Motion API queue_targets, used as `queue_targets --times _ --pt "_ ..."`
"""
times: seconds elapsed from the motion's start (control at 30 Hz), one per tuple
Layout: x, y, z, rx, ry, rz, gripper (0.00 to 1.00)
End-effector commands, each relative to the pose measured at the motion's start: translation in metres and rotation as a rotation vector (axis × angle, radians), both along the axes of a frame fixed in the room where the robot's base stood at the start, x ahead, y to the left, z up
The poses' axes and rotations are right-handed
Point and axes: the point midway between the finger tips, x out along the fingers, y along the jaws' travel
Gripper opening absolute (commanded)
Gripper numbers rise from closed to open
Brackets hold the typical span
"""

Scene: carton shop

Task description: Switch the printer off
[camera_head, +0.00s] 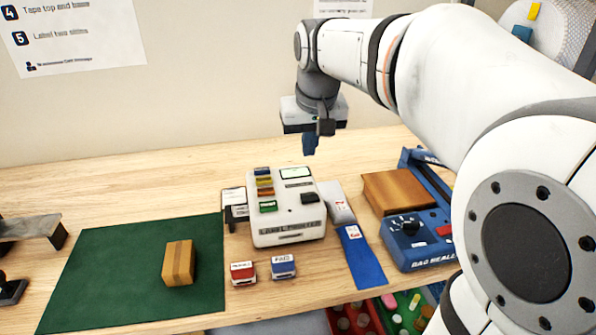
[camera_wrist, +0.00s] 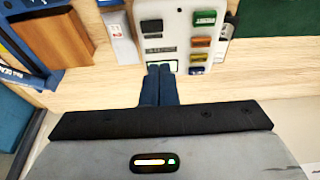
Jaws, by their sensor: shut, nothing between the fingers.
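The label printer (camera_head: 288,229) is a white box on the wooden table, its top sloping toward the front. It also shows in the wrist view (camera_wrist: 178,22). A column of coloured buttons (camera_head: 265,187) runs down its left side, with a green one (camera_head: 268,207) lowest. A dark switch-like part (camera_head: 310,198) sits at its right side; its setting is too small to tell. It shows in the wrist view too (camera_wrist: 152,27). My gripper (camera_head: 309,152) is shut and empty, above and behind the printer. Its blue fingers (camera_wrist: 160,68) overlap the printer's back edge in the wrist view.
A green mat (camera_head: 115,265) with a small carton (camera_head: 179,262) lies left. Red (camera_head: 243,273) and blue (camera_head: 283,266) stamp-like blocks stand in front. A blue bag sealer (camera_head: 415,240) stands right. Bins (camera_head: 400,310) are below the front edge.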

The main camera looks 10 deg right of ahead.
Motion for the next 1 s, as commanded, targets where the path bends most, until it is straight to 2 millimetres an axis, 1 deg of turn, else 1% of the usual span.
queue_targets --times 0.13,0.27,0.37,0.6,0.7,0.9,1.0 --pt "0.001 -0.002 -0.003 0.000 0.001 -0.004 0.00" --pt "0.004 -0.002 -0.016 -0.001 0.003 -0.005 0.00" --pt "0.009 -0.003 -0.034 0.000 0.005 -0.006 0.00" --pt "0.024 -0.003 -0.084 0.000 0.006 -0.006 0.00" --pt "0.029 -0.003 -0.103 0.000 0.005 -0.007 0.00" --pt "0.028 -0.003 -0.128 0.000 0.003 -0.007 0.00" --pt "0.028 -0.003 -0.134 0.000 0.002 -0.008 0.00"
